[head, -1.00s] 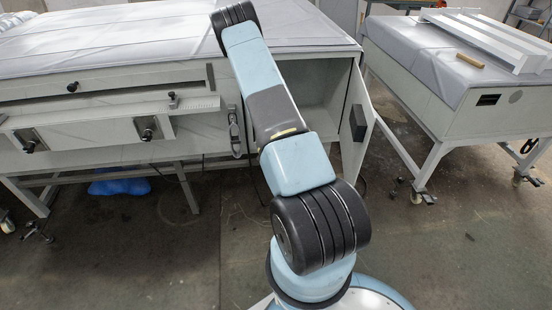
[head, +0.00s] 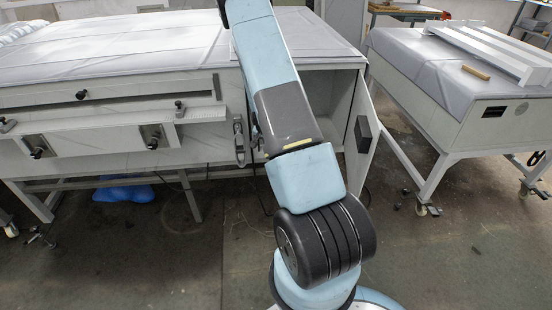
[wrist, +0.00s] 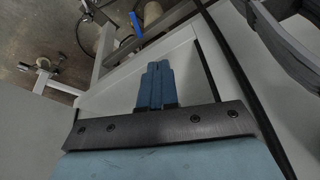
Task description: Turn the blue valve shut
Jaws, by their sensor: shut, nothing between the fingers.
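In the wrist view my gripper (wrist: 155,68) shows two blue fingers pressed together, with nothing between them. A small narrow blue piece (wrist: 136,24) shows beyond the fingertips, up and to the left, beside a pale frame bar. It may be the handle of the blue valve, but it is too small to tell. The fingers are apart from it in the picture. In the head view my arm rises out of the top edge, and my gripper is not seen there. No blue valve can be made out in the head view.
A large grey machine (head: 90,100) with a pale top stands at left, its cabinet door (head: 361,135) open. A second wheeled table (head: 450,105) stands at right. A blue bundle (head: 123,192) lies under the machine. Floor between the two is mostly free.

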